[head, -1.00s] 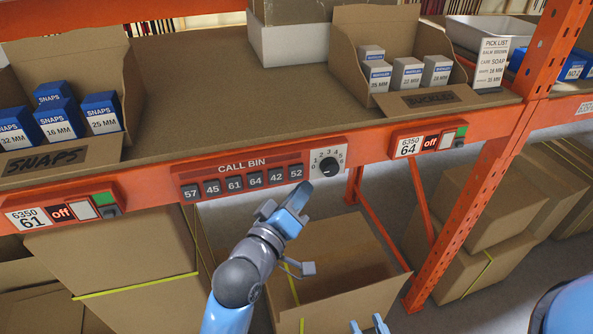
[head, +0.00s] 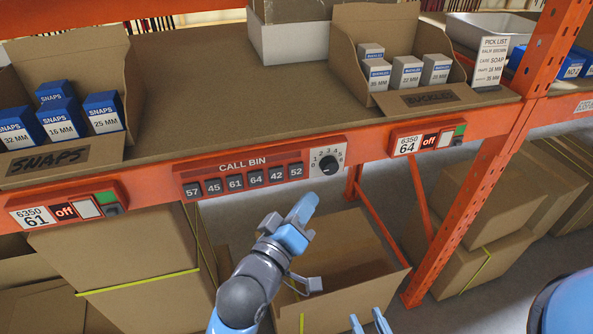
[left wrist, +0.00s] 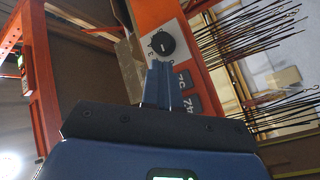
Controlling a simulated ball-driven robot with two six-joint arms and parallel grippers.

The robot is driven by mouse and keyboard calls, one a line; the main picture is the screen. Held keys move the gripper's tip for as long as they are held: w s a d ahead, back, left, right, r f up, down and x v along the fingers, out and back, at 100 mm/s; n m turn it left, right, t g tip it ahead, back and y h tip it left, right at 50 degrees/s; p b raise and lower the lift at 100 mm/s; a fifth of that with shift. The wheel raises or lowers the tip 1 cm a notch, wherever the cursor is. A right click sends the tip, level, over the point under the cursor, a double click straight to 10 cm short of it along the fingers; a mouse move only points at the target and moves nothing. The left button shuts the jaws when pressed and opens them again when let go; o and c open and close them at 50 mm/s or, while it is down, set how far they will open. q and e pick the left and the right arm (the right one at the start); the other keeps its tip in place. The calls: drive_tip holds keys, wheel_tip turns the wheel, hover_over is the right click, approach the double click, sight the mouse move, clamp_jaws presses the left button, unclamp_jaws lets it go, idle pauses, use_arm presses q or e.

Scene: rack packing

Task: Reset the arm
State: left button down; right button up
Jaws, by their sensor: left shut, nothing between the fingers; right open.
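My left gripper (head: 303,209) is shut and empty, just below the call bin panel (head: 255,172) on the orange beam, under its right end. In the left wrist view its fingers (left wrist: 158,78) are together, with the black dial (left wrist: 162,43) and two dark buttons beyond them. The dial also shows in the head view (head: 330,165), above and right of the fingertips, and a gap seems to lie between. My right gripper (head: 370,322) is open and empty at the bottom edge, in front of the open carton. Only its fingertips show.
An open carton (head: 375,285) stands below the beam. The snaps bin (head: 75,170) and buckles bin (head: 440,98) sit on the shelf (head: 210,75), with bare shelf between them. An orange upright (head: 480,170) stands at right. A pick list (head: 491,62) stands beside the buckles bin.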

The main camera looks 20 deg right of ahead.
idle(0.3)
use_arm(q)
drive_tip(key=s+a+f+m+t+y, duration=0.1)
drive_tip(key=a+f+t, duration=0.15)
drive_tip(key=a, duration=0.45)
drive_tip(key=s+a+f+m+t+y+b, duration=0.1)
drive_tip(key=s+a+f+m+t+y, duration=0.15)
drive_tip(key=a, duration=0.35)
drive_tip(key=s+a+f+m+t+y, duration=0.1)
drive_tip(key=a+f, duration=0.3)
drive_tip(key=a, duration=0.3)
drive_tip(key=s+a+f+n+g+y+b, duration=0.1)
drive_tip(key=s+a+f+n+y, duration=0.2)
drive_tip(key=s+a+f+y, duration=0.5)
drive_tip(key=s+a+f, duration=0.5)
drive_tip(key=a, duration=0.1)
drive_tip(key=shift+s+a+g+b, duration=0.2)
drive_tip(key=shift+a+g+b, duration=0.1)
drive_tip(key=shift+g+b, duration=0.1)
drive_tip(key=shift+n+y, duration=0.25)
drive_tip(key=shift+r, duration=0.1)
